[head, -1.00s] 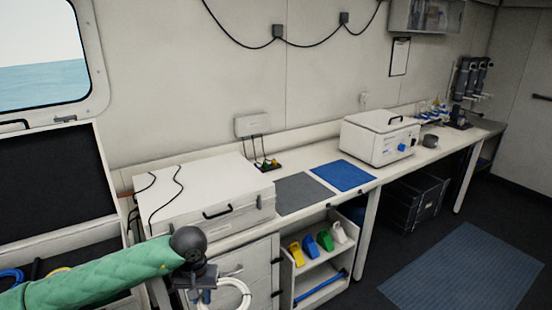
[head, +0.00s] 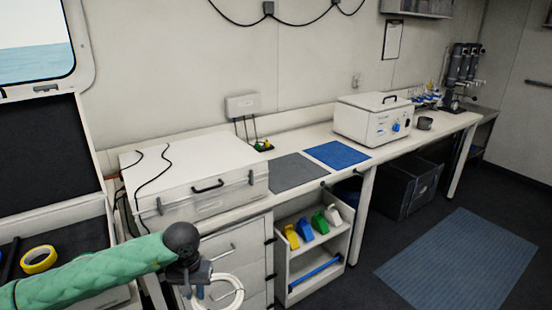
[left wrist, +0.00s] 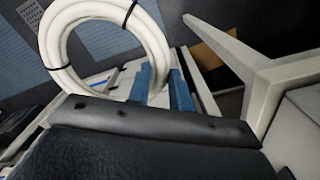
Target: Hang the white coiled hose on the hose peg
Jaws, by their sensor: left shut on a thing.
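The white coiled hose (head: 237,290) hangs from my left gripper (head: 197,291) in the head view, in front of the drawer cabinet. In the left wrist view the hose (left wrist: 57,50) is a ring with dark ties, and its lower part passes at the blue fingers of my left gripper (left wrist: 165,88). The left gripper is shut on the hose. I cannot make out the hose peg in either view. My right gripper is not in view.
A long bench (head: 290,182) carries a white case (head: 190,180), grey and blue mats and a white lidded box (head: 372,118). Below stands an open shelf (head: 325,255) with coloured scoops. Yellow tape (head: 38,260) lies at left. Floor at right is free around a blue mat (head: 460,260).

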